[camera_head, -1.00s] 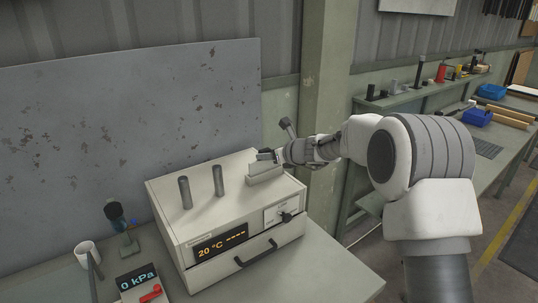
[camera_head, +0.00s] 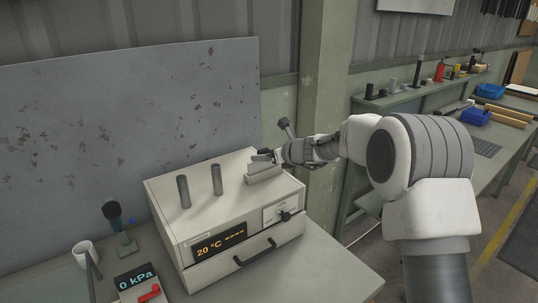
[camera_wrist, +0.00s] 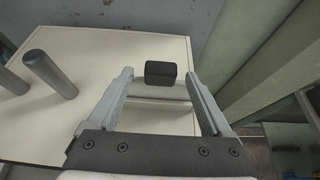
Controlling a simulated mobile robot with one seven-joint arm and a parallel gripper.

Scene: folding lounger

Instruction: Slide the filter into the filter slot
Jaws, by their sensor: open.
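The light instrument box (camera_head: 225,197) stands on the bench, with a pale raised block (camera_head: 265,174) at the right rear of its top. My gripper (camera_head: 270,162) is at this block, reaching in from the right. In the wrist view my gripper (camera_wrist: 160,84) is open, with a finger on each side. A small dark block (camera_wrist: 160,68), which may be the filter, shows between the fingertips at the far side of a pale bar (camera_wrist: 160,91). I see gaps beside the dark block. I cannot make out the slot opening; the fingers partly hide that area.
Two grey upright posts (camera_head: 217,180) stand on the box top, left of my gripper. A white cup (camera_head: 87,253) and a pressure display reading 0 kPa (camera_head: 137,280) are at the left. A green pillar (camera_head: 324,120) rises behind my gripper. A side bench (camera_head: 480,160) is at the right.

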